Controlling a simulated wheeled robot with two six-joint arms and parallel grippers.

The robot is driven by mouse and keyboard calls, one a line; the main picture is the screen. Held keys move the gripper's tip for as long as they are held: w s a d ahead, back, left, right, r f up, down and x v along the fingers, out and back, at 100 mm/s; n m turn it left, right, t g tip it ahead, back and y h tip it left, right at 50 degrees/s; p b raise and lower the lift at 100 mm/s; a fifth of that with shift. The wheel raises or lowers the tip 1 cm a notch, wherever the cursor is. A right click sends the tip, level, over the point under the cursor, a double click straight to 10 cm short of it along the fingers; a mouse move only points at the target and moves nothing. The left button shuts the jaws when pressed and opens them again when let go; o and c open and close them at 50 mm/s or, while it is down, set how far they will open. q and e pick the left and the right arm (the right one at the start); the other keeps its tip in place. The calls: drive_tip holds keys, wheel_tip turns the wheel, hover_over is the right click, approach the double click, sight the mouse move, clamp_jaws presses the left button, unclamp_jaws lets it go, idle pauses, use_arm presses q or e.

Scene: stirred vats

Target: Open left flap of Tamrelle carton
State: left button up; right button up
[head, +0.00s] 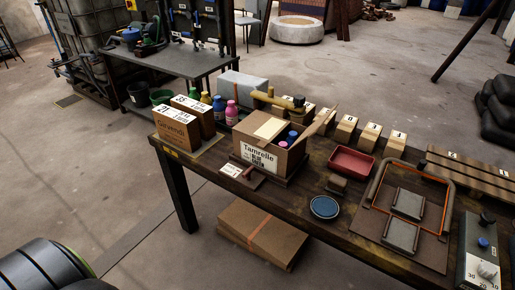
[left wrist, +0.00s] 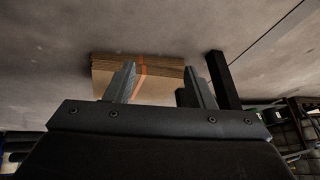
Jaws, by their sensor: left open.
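The Tamrelle carton (head: 262,158) stands on the wooden bench in the head view, its white label facing front. Its right flap (head: 321,122) stands up and leans outward. The left part of its top looks covered by a brown panel with a pale label (head: 270,128), seemingly the left flap lying shut. Pink and blue bottle tops show in the opening on the right. My left gripper (left wrist: 159,68) is open and empty in the left wrist view, with no carton between its fingers. Neither gripper shows in the head view.
The Corvendi carton (head: 174,130) stands left of the Tamrelle carton, with several bottles behind. A small brown stand with a card (head: 238,172) is in front. A red tray (head: 352,160) and blue dish (head: 324,207) are to the right. Flat cardboard (head: 262,234) lies below the bench.

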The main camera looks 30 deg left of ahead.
sight(260, 146)
use_arm(q)
drive_tip(key=w+a+r+t+b, duration=0.15)
drive_tip(key=w+r+t, duration=0.25)
drive_tip(key=w+r, duration=0.7)
drive_tip(key=w+a+r+t+b, duration=0.1)
drive_tip(key=w+a+r+t, duration=0.15)
drive_tip(key=w+r, duration=0.85)
drive_tip(key=w+d+r+m+t+h+b, duration=0.1)
drive_tip(key=d+r+t+h, duration=0.2)
drive_tip(key=r, duration=0.8)
drive_tip(key=w+d+r+m+t, duration=0.1)
drive_tip(key=d+r+t, duration=0.25)
drive_tip(key=r, duration=0.85)
drive_tip(key=w+b, duration=0.1)
drive_tip(key=w, duration=0.4)
drive_tip(key=w+d, duration=0.1)
drive_tip(key=w, duration=0.4)
drive_tip(key=w+d+b, duration=0.1)
drive_tip(key=w, duration=0.5)
drive_tip(key=shift+f+b, duration=0.25)
drive_tip(key=shift+b, duration=0.1)
drive_tip(key=shift+w, duration=0.7)
drive_tip(key=shift+c, duration=0.3)
clamp_jaws()
